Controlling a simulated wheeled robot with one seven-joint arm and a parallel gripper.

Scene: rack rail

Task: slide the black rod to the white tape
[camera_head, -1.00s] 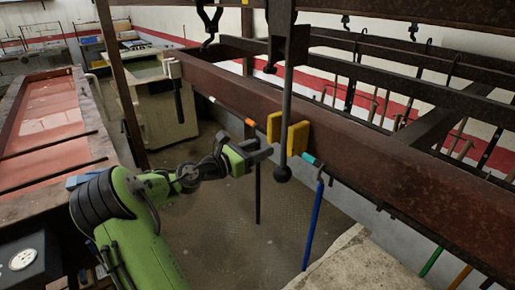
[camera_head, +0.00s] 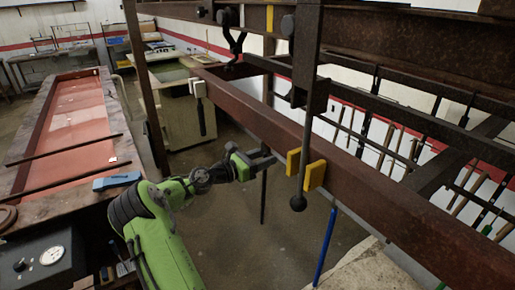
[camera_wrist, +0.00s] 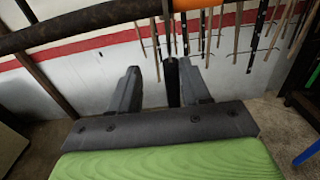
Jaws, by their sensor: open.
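The black rod (camera_head: 264,190) hangs upright below the long brown rail, beside my gripper (camera_head: 264,161). In the wrist view the rod (camera_wrist: 172,82) shows between the two spread fingers of my gripper (camera_wrist: 160,78), nearer the right finger. The gripper is open; I cannot tell whether a finger touches the rod. An orange piece (camera_wrist: 183,5) sits above the rod on the rail. A white piece (camera_head: 197,88) sits on the brown rail further left, with a dark bar below it. A white band (camera_head: 242,16) marks the upper beam. I cannot tell which is the tape.
Yellow plates (camera_head: 314,175) stand on the brown rail (camera_head: 400,205) right of my gripper. A dark upright post with a ball end (camera_head: 298,202) hangs in front of them. A blue rod (camera_head: 325,245) hangs further right. A red-topped bench (camera_head: 75,135) stands left.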

